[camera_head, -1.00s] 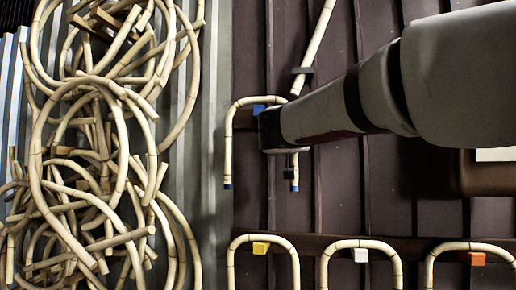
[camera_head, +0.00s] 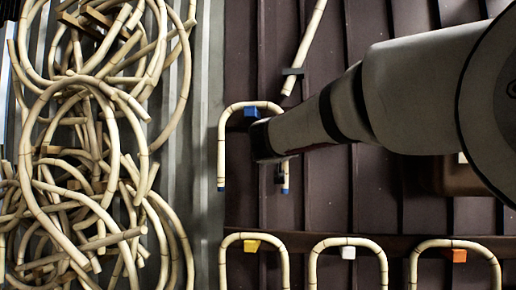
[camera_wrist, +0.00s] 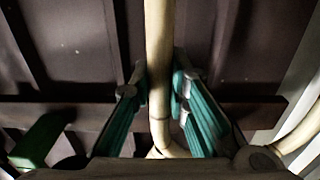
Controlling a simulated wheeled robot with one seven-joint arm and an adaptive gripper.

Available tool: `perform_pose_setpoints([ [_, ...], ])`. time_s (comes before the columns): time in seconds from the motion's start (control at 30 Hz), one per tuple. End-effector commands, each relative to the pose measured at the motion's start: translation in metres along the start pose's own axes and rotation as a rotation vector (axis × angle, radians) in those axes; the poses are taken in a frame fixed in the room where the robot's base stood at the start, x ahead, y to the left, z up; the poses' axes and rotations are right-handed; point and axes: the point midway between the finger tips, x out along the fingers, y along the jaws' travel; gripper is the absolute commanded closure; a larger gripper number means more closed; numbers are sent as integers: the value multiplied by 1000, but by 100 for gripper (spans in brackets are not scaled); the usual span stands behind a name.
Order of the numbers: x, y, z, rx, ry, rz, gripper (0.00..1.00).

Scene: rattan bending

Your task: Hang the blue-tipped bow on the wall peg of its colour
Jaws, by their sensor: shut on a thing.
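In the head view the blue-tipped bow (camera_head: 222,150) is an upside-down U of pale rattan, with both legs pointing down and blue ends. Its top bar runs just over the blue peg (camera_head: 251,112); I cannot tell if it rests on it. My arm hides part of its right leg. My gripper (camera_head: 279,178) is mostly hidden behind my arm at that leg. In the wrist view my gripper (camera_wrist: 162,90) has its teal-padded fingers on both sides of a rattan rod, shut on the bow's leg (camera_wrist: 160,60).
Below hang three bows on a yellow peg (camera_head: 252,246), a white peg (camera_head: 348,253) and an orange peg (camera_head: 459,255). A straight rattan pole (camera_head: 306,45) is in a dark clip above. Tangled rattan rings (camera_head: 90,150) fill the left. A green piece (camera_wrist: 40,140) shows lower left in the wrist view.

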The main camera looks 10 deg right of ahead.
Motion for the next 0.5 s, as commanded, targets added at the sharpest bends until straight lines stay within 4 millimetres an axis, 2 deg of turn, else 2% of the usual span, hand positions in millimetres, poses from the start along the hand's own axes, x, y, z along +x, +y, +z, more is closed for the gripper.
perform_pose_setpoints([
  [0.03,0,0,0,1,1,0,83],
  [0.13,0,0,0,0,1,0,61],
  [0.5,-4,0,0,1,0,-1,61],
])
